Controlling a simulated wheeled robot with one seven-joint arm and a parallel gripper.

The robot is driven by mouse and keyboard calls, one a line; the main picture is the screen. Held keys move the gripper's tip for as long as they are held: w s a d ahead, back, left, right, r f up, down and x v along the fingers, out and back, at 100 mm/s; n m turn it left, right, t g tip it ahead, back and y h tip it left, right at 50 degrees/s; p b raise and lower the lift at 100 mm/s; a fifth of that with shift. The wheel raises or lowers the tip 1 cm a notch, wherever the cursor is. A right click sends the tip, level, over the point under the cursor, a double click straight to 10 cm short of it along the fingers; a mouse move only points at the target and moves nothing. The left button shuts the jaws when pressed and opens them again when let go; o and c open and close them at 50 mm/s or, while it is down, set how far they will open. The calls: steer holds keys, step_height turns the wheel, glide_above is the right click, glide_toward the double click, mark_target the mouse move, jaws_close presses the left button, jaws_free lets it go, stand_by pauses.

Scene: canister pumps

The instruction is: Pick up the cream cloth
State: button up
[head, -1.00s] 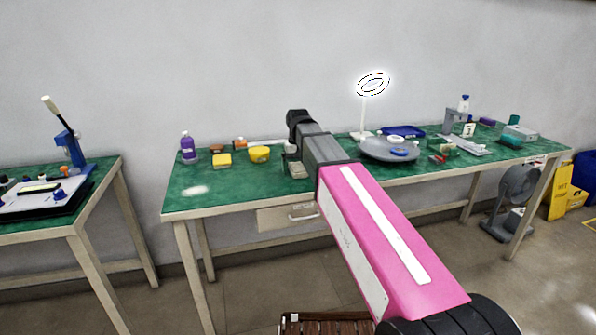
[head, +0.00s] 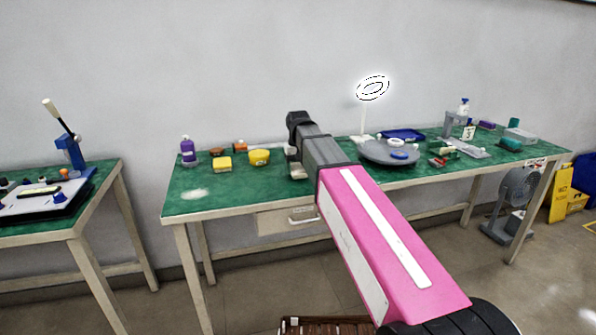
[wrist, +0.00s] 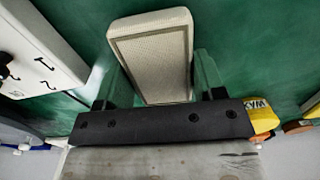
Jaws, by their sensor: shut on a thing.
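The cream cloth (wrist: 152,60) shows in the wrist view as a thick, folded, block-like pad with a woven face. It lies between the two fingers of my gripper (wrist: 162,85), which is shut on it. In the head view my gripper (head: 295,165) is over the front half of the green table, left of the grey round plate. My arm hides most of it and the cloth there. I cannot tell whether the cloth touches the table.
A grey round plate (head: 375,155) and a ring lamp (head: 373,88) stand to the right.

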mark_target(296, 169)
steer(key=r, duration=0.2)
steer(key=s+r, duration=0.1)
steer(key=r, duration=0.1)
steer(key=shift+s+a, duration=0.1)
steer(key=shift+a, duration=0.3)
steer(key=s+a+r, duration=0.6)
steer(key=s, duration=0.1)
steer(key=shift+s+a, duration=0.35)
steer(key=shift+a, duration=0.05)
